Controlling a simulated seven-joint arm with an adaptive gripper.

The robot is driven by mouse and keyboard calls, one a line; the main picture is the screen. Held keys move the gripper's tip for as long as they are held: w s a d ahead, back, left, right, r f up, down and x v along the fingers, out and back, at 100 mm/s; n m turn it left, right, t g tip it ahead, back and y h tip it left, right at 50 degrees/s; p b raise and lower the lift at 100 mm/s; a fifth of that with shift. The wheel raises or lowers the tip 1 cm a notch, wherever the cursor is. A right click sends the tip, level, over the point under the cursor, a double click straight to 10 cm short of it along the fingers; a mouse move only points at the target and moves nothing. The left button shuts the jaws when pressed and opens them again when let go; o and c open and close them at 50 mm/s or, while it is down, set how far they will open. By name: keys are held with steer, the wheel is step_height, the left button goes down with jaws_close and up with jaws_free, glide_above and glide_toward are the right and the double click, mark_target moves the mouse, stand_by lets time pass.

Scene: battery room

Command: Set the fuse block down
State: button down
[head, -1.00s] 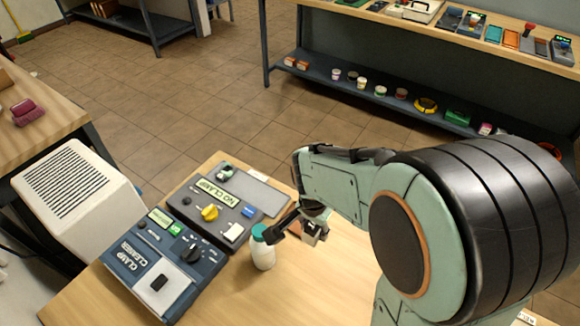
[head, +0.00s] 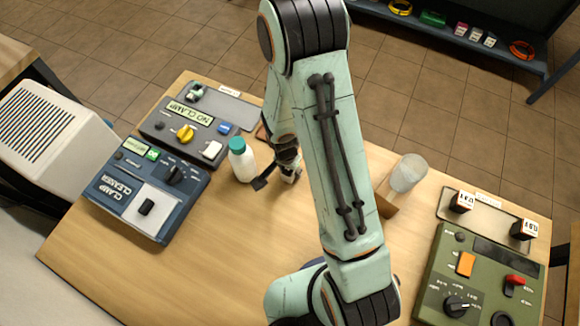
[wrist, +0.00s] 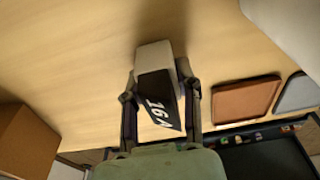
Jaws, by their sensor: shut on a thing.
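My gripper (wrist: 162,112) is shut on a fuse block (wrist: 154,72), a pale block with a black face marked "16 A", held between the two dark fingers in the wrist view. The block points toward the bare wooden table (wrist: 70,50), and I cannot tell whether it touches the wood. In the head view my gripper (head: 278,172) is low over the table (head: 230,240), just right of a white bottle with a teal cap (head: 242,162). The block is mostly hidden there by the fingers and arm.
A brown tray (wrist: 245,98) and a grey tray (wrist: 300,92) lie beside the gripper. Two panels (head: 148,190) (head: 200,125) stand at left. A clear jar (head: 408,172), a cardboard box (head: 385,198) and a green panel (head: 475,275) are at right. The front table middle is clear.

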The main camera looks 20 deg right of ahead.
mark_target(287, 170)
steer(key=shift+f, duration=0.2)
steer(key=c, duration=0.8)
jaws_free()
steer(key=r, duration=0.8)
steer(key=s+a+r, duration=0.1)
steer(key=r, duration=0.2)
steer(key=shift+s+a+r, duration=0.1)
steer(key=shift+r, duration=0.3)
steer(key=s+r+n, duration=0.3)
steer(key=s+r, duration=0.1)
steer(key=s, duration=0.1)
steer(key=s+a+r+n+g+y, duration=0.1)
steer(key=s+r+n, duration=0.2)
steer(key=s+r, duration=0.1)
steer(key=s+r+n+y, duration=0.1)
steer(key=s+r+n, duration=0.3)
steer(key=s, duration=0.3)
steer(key=shift+a+r, duration=0.2)
steer(key=shift+a, duration=0.2)
